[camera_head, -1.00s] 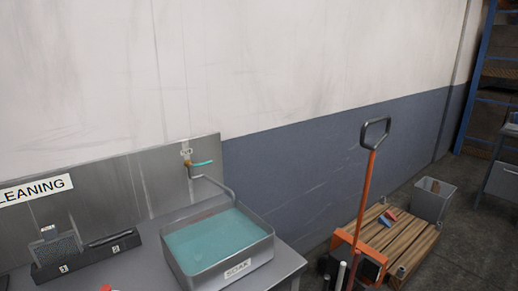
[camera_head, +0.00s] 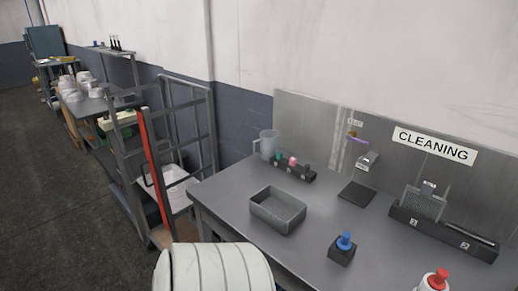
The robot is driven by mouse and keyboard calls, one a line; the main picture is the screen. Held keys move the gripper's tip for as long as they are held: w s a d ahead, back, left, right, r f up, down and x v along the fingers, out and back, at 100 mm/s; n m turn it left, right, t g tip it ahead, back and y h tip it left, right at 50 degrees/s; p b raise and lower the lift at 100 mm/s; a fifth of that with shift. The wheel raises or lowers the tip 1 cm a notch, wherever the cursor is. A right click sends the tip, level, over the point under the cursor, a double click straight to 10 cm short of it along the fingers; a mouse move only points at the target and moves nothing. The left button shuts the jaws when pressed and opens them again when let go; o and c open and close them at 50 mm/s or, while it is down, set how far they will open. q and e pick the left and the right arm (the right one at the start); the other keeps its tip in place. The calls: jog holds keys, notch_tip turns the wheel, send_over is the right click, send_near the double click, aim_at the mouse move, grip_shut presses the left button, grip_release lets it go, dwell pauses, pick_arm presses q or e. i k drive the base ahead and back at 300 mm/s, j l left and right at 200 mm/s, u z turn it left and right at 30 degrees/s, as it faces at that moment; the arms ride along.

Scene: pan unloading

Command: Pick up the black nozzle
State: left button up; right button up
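A small dark rack (camera_head: 286,172) stands at the back left of the grey metal table. It holds a row of small nozzle-like pieces: a teal one (camera_head: 278,155), a pink one (camera_head: 292,161) and a black or dark one (camera_head: 307,169) at the right end. The dark piece is small and its details are hard to tell. Neither of my grippers is in view.
The table (camera_head: 235,200) also bears an open grey tray (camera_head: 278,221), a clear jug (camera_head: 268,145), a blue-topped piece on a dark block (camera_head: 345,242) and a red-capped bottle (camera_head: 436,281). A metal cart (camera_head: 212,150) stands left of the table. Floor shows at far left.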

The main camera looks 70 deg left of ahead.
aim_at(306, 167)
jog(key=u, duration=1.8)
jog(key=i+j+u, duration=0.6)
jog(key=j+u, duration=0.25)
